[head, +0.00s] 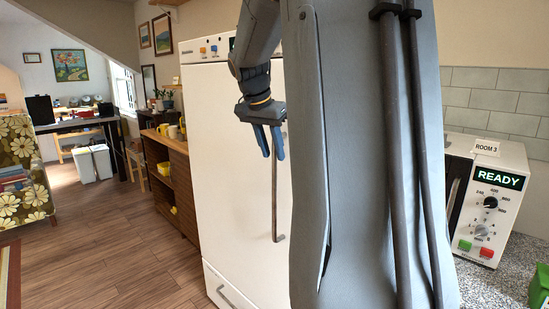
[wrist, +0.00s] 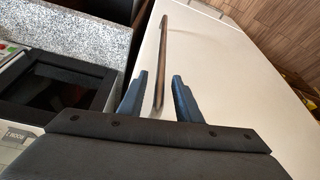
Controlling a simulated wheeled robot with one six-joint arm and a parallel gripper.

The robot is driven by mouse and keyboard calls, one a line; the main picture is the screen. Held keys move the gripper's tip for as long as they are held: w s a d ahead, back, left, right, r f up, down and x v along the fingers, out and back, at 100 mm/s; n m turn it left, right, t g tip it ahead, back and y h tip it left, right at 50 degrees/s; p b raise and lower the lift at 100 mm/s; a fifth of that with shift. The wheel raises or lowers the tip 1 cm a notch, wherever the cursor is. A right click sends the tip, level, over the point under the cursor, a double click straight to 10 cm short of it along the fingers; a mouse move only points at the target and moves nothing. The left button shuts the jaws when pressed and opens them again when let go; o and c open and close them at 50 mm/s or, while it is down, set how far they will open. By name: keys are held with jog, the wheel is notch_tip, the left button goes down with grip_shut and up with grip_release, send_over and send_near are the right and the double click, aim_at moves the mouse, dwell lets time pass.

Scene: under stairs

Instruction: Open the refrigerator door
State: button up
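The refrigerator (head: 227,130) is a tall cream-white cabinet in the middle of the head view, partly hidden behind my arm. Its door is shut, with a long thin brown vertical handle (head: 275,205). The door (wrist: 220,70) and handle (wrist: 163,50) also show in the wrist view. My gripper (head: 270,156) points down in front of the door near the handle's upper part. Its blue fingers are open. In the wrist view the gripper (wrist: 160,92) has the handle between its two fingers, apart from both. I cannot tell how deep the handle sits between them.
A microwave-like unit marked READY (head: 490,205) stands on a speckled counter (head: 485,283) at the right. A wooden shelf (head: 172,185) with yellow mugs stands left of the refrigerator. A drawer (head: 225,292) is below the door. Wooden floor (head: 120,255) is free at the left.

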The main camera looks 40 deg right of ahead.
jog(key=shift+p+x, duration=0.3)
jog(key=shift+x, duration=1.4)
grip_shut()
